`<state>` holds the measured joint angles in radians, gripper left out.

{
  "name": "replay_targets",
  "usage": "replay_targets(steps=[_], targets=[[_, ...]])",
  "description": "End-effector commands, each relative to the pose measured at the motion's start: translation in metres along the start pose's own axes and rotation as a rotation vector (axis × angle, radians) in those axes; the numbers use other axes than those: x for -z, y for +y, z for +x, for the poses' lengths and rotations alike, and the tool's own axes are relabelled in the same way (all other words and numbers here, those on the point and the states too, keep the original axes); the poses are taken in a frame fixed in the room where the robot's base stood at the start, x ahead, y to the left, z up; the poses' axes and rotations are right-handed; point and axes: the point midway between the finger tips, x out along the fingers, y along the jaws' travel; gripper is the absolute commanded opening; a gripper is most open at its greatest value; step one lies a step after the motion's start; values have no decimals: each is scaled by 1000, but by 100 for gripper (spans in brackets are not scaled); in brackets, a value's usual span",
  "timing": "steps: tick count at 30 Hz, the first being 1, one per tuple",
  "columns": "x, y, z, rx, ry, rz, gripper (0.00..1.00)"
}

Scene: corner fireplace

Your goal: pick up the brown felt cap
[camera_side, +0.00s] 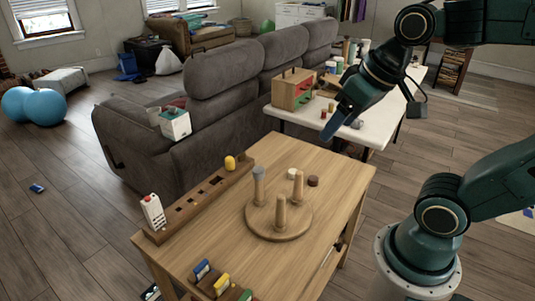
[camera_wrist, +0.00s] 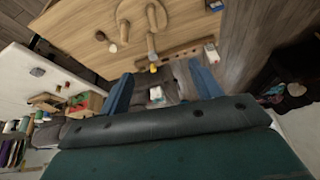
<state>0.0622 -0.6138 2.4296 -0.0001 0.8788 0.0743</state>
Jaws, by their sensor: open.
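The brown felt cap (camera_side: 313,181) is a small dark disc lying on the wooden table, right of the round peg stand (camera_side: 262,230). In the wrist view the brown cap (camera_wrist: 100,36) shows small near the upper left, with the pegs to its right. My gripper (camera_side: 333,128) is high above the table's back right side, up and to the right of the cap in the side view, apart from it. In the wrist view my gripper (camera_wrist: 161,88) has its blue fingers wide apart with nothing held between them.
A pale cap (camera_side: 292,173) lies near the brown one. A grey cap (camera_side: 258,171) tops one peg; a yellow cap (camera_side: 230,162) sits on the wooden rack (camera_side: 195,203). A white table (camera_side: 285,122) with a wooden box (camera_side: 293,90) stands behind, beside the grey sofa (camera_side: 215,110).

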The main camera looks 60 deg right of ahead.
Motion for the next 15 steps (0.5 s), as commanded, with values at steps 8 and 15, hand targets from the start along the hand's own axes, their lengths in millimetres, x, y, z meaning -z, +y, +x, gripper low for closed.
replay_targets(steps=[8,15], targets=[[45,22,26,-48,-67,201,64],[78,50,58,-91,-118,379,64]])
